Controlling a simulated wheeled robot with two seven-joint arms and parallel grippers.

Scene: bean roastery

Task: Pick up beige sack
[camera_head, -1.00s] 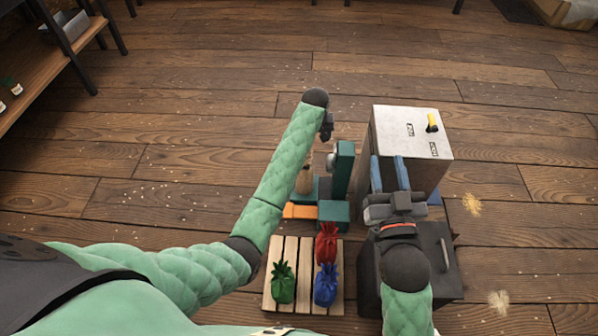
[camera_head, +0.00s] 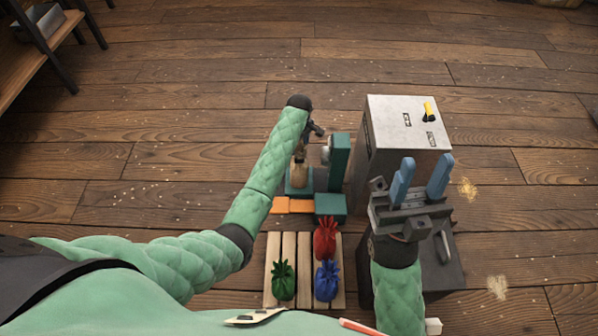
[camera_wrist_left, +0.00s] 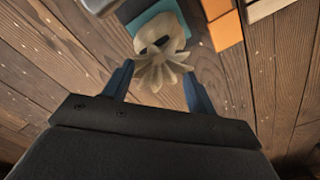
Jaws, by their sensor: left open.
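The beige sack (camera_head: 299,173) stands on the teal base (camera_head: 296,188) of a teal machine, partly hidden by my left arm in the head view. In the left wrist view the sack (camera_wrist_left: 158,40) shows its gathered, frilled top toward me, with a dark mark on it. My left gripper (camera_wrist_left: 157,88) is open, its blue fingers on either side of the frilled top, with gaps visible. In the head view the left gripper (camera_head: 316,130) is small and partly hidden at the arm's end. My right gripper (camera_head: 421,178) is open and empty, above the dark box.
A wooden pallet (camera_head: 305,270) holds a green sack (camera_head: 283,281), a red sack (camera_head: 325,240) and a blue sack (camera_head: 326,282). The teal machine's upright (camera_head: 338,160) stands right of the beige sack. A grey cabinet (camera_head: 400,125) stands further right. Orange blocks (camera_head: 294,206) lie in front of the base.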

